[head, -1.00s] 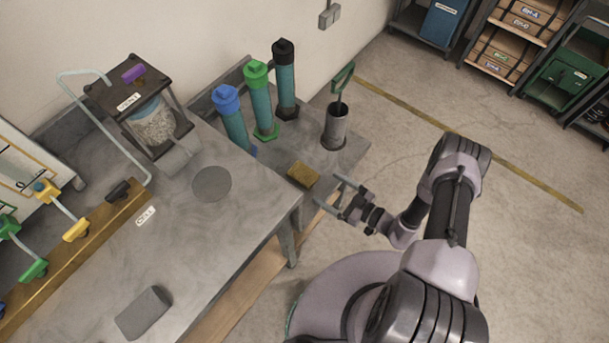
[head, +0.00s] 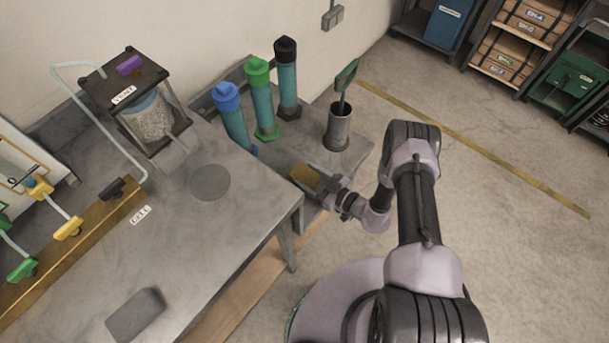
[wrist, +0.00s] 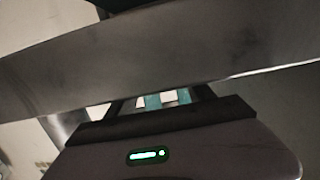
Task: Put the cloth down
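A small yellow-brown block-like piece (head: 305,176), which may be the folded cloth, lies at the front edge of the grey side surface in the head view. My gripper (head: 323,185) is right at its right side, with the fingers reaching to or over it. Whether the fingers are closed on it is too small to tell. In the wrist view a broad grey slab crosses in front of the camera, and neither the fingertips nor the yellow-brown piece can be made out. A flat grey rounded piece (head: 136,314) lies on the workbench (head: 225,240), away from my gripper.
Blue (head: 234,118), green (head: 263,98) and black-capped (head: 287,80) cylinders stand behind the yellow-brown piece. A grey canister (head: 338,128) with a green-handled tool stands to their right. A flat grey disc (head: 210,182) lies on the workbench. Open floor lies right.

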